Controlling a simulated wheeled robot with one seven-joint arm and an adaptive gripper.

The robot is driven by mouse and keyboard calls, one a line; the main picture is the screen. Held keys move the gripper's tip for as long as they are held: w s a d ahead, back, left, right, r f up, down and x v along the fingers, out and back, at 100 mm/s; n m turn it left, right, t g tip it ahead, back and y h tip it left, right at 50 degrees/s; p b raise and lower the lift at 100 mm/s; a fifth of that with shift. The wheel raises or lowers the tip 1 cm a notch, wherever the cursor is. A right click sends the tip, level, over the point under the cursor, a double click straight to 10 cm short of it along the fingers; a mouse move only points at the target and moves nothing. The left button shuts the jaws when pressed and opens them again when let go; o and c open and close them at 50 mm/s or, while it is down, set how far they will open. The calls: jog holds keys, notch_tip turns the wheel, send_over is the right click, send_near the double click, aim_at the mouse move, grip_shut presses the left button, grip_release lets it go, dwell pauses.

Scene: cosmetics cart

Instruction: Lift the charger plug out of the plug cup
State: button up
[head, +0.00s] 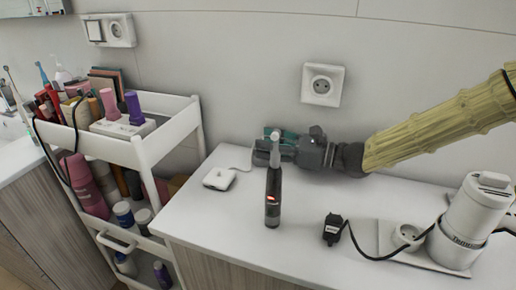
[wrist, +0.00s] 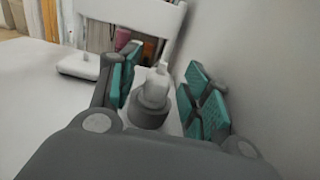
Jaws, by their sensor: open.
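In the wrist view the white charger plug (wrist: 157,84) stands upright in a round grey plug cup (wrist: 148,115). My gripper (wrist: 160,90) is open, with one teal-padded finger on each side of the plug. I cannot tell whether either pad touches it. In the head view my gripper (head: 280,150) lies low over the counter by the wall, pointing left. There the plug and cup cannot be made out clearly behind the gripper and an upright electric toothbrush.
The dark electric toothbrush (head: 272,195) stands in front of my gripper. A white charging base (head: 219,179) with a cable sits to the left. A black adapter (head: 333,229) and a white appliance (head: 470,220) are at right. A white cart (head: 165,140) stands left of the counter.

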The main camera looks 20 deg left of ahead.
jog(key=shift+a, duration=1.05)
grip_shut()
jog(key=shift+w, duration=0.1)
